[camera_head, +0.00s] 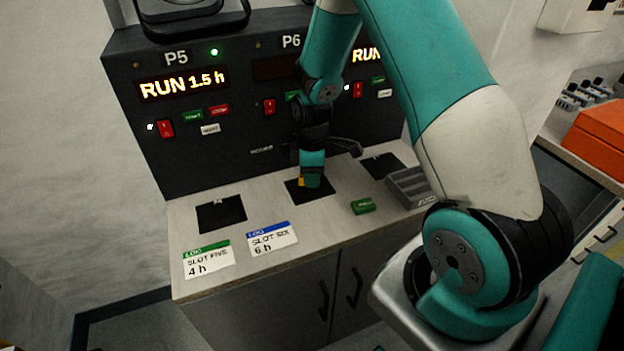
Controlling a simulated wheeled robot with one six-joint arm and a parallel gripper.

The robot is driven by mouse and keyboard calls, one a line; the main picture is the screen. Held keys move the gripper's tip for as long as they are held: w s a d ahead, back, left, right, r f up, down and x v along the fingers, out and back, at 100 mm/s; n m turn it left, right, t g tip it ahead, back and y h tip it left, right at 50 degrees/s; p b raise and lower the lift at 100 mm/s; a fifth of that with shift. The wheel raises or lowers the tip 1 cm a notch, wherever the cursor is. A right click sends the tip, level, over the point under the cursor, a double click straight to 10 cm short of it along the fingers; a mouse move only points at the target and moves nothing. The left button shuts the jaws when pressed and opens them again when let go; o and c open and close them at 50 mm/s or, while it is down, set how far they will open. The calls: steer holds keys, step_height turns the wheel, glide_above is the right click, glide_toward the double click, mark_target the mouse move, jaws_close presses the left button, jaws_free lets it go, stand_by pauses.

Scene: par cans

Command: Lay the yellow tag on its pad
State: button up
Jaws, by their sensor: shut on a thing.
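My gripper (312,178) points down over the middle black pad (324,192) on the counter, below the P6 panel. It is shut on the yellow tag (302,182), of which only a small yellow patch shows at the left of the fingertips. The fingers hide the rest of the tag. I cannot tell whether the tag touches the pad or is just above it. A left black pad (220,214) lies below P5, and a right black pad (381,166) lies farther right.
A green tag (362,206) lies on the counter right of the middle pad, near a grey tray (411,186). A green-topped card (208,260) and a blue-topped card (272,239) lie at the front left. The dark panel (230,140) rises behind the pads.

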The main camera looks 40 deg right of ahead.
steer(key=shift+f, duration=1.05)
steer(key=shift+f, duration=0.15)
steer(key=o, duration=0.9)
step_height(320, 180, up, 12)
steer(key=s+a+r+m+y, duration=0.1)
steer(key=s+a+r, duration=0.35)
steer(key=a, duration=0.25)
steer(key=s+a+r+y, duration=0.1)
steer(key=s+a+r, duration=0.2)
steer(key=a+r, duration=0.3)
steer(key=s+a+r, duration=0.1)
steer(key=s+a, duration=0.2)
steer(key=s, duration=0.2)
steer(key=s+a+r+m+y, duration=0.1)
steer(key=s+a, duration=0.2)
steer(key=s, duration=0.1)
steer(key=s+a+r+m+y, duration=0.1)
steer(key=s+a+r, duration=0.1)
steer(key=s+a, duration=0.2)
steer(key=shift+s+b, duration=0.3)
steer(key=shift+s, duration=0.55)
